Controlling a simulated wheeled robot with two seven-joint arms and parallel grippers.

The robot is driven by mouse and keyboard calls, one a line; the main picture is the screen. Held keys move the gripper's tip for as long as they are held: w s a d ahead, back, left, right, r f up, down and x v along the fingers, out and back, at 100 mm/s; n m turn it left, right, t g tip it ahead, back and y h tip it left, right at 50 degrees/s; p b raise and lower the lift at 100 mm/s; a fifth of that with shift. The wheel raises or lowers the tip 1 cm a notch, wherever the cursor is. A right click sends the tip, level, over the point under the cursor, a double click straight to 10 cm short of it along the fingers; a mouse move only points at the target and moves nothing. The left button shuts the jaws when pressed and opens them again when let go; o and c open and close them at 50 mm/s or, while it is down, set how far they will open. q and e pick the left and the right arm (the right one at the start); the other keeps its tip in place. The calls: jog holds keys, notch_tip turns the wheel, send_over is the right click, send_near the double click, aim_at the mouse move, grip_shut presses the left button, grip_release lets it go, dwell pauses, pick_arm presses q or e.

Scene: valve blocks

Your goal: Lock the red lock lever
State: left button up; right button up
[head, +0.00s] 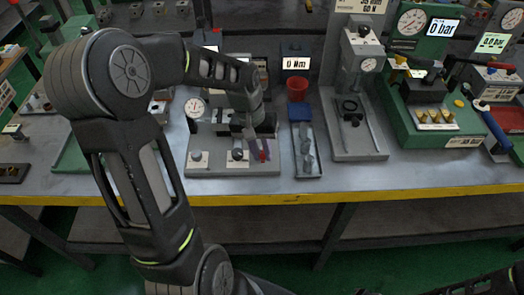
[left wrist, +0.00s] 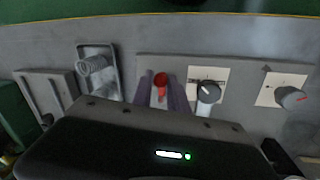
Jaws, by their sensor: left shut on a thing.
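The red lock lever (head: 263,156) is at the front right of a grey valve block (head: 225,169). In the left wrist view the red lever (left wrist: 161,79) shows its round red top between two purple-grey fingers. My left gripper (head: 258,152) reaches down onto it from above and is shut on it. Its dark body hides much of the block behind. A black knob with a white pointer (left wrist: 208,92) sits on a white plate beside the lever, and a grey knob with a red mark (left wrist: 291,97) is farther along. My right gripper is not in view.
A small grey tray (head: 309,174) with grey metal parts stands close to the block's right side. Beyond it are a red cup (head: 297,88), a grey stand with a gauge (head: 355,150), and a green valve unit (head: 405,130). The table's yellow front edge (head: 290,199) is near.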

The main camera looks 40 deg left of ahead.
pick_arm(q)
grip_shut()
jog(key=shift+s+a+m, duration=0.1)
jog(key=shift+a+m, duration=0.2)
jog(key=shift+m, duration=0.6)
jog(key=o, duration=0.7)
grip_release()
